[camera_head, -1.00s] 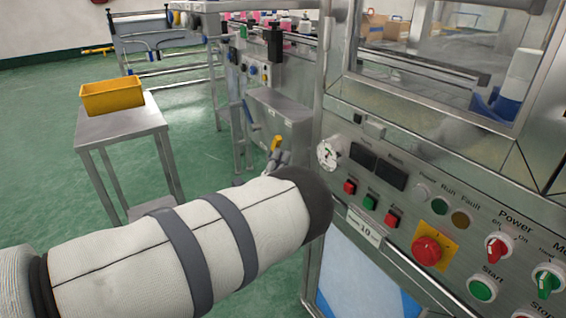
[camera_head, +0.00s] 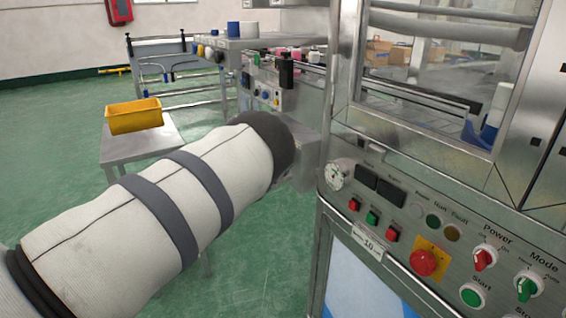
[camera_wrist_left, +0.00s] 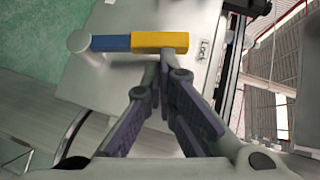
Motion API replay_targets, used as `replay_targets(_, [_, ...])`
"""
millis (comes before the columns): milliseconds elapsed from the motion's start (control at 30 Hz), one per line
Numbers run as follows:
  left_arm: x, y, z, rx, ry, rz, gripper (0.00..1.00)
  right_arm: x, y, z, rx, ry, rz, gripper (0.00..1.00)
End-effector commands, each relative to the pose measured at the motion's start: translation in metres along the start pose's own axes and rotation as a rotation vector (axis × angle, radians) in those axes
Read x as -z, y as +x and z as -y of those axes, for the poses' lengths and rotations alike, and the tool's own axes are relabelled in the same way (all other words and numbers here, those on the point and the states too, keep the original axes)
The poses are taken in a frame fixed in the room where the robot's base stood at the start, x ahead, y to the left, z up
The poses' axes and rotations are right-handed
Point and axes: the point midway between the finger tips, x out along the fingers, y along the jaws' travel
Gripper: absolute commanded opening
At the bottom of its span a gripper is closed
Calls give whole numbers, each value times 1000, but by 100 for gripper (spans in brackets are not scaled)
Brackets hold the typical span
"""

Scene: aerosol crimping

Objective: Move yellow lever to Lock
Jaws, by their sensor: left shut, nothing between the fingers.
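The lever, with a yellow end (camera_wrist_left: 160,42) and a blue section (camera_wrist_left: 110,43), runs sideways across the upper part of the left wrist view. A pale round pivot (camera_wrist_left: 80,42) is at its left end. The "Lock" label (camera_wrist_left: 205,50) is just right of the yellow end. My left gripper (camera_wrist_left: 172,60) is shut and empty, its fingertips at the lower edge of the yellow part; I cannot tell whether they touch. In the head view my left arm hides the gripper and the lever. My right gripper is not in view.
The control panel (camera_head: 400,212) with buttons and a red emergency stop (camera_head: 423,262) stands right of my arm in the head view. A yellow bin (camera_head: 134,116) sits on a small metal table (camera_head: 122,151) at left. Green floor is open around the table.

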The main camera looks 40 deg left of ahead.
Motion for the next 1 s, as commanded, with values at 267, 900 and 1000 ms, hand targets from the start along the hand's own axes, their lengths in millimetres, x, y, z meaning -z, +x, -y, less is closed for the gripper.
replay_targets(267, [-9, 8, 1, -3, 3, 2, 0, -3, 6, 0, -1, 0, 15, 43])
replay_targets(900, [-12, 12, 5, 0, 4, 0, 0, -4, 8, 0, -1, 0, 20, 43])
replay_targets(1000, [-12, 12, 5, 0, 4, 0, 0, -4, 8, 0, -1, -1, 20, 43])
